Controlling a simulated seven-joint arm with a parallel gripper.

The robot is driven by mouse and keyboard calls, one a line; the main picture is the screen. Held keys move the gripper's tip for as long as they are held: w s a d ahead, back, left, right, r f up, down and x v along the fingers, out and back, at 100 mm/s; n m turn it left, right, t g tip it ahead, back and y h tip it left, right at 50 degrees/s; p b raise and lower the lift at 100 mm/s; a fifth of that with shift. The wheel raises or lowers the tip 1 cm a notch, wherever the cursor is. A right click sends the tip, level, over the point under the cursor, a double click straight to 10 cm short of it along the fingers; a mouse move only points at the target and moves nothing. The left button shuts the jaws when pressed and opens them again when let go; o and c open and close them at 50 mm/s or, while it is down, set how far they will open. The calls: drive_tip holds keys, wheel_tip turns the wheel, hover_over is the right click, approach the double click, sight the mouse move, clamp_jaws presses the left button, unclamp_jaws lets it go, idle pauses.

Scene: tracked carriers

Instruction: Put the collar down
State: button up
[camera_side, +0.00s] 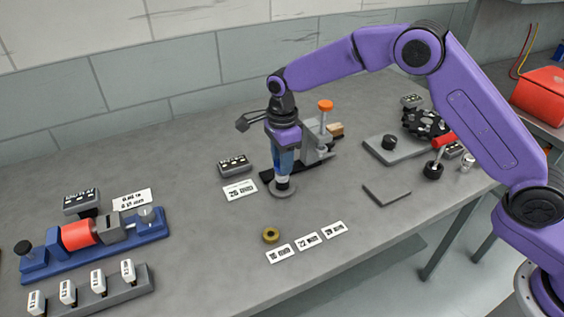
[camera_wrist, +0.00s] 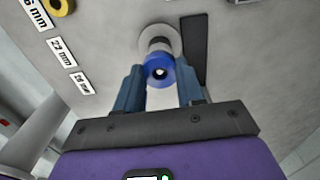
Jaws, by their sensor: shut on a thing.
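My gripper (camera_side: 283,172) points straight down over the middle of the bench, and its blue-grey fingers are shut on a blue round collar (camera_wrist: 158,67). In the wrist view, the collar sits between the fingertips, with a small bright spot at its centre. A grey round base (camera_side: 283,189) lies directly below the fingertips, and it also shows behind the collar in the wrist view (camera_wrist: 160,38). I cannot tell whether the collar touches that base. A brass ring (camera_side: 270,235) lies apart on the bench, in front of the gripper.
Size cards (camera_side: 307,241) lie in a row beside the brass ring. A grey fixture with an orange knob (camera_side: 325,106) stands close behind my gripper. A blue fixture with a red cylinder (camera_side: 78,235) is at left. A flat grey plate (camera_side: 387,191) lies at right. The front middle is mostly clear.

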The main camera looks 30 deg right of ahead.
drive_tip(key=s+d+r, duration=0.6)
drive_tip(key=s+r, duration=0.6)
drive_tip(key=s, duration=0.1)
approach(351, 205)
drive_tip(key=shift+f, duration=3.25)
drive_tip(key=shift+f, duration=0.1)
drive_tip(key=o, duration=1.2)
drive_tip(key=shift+c, duration=0.2)
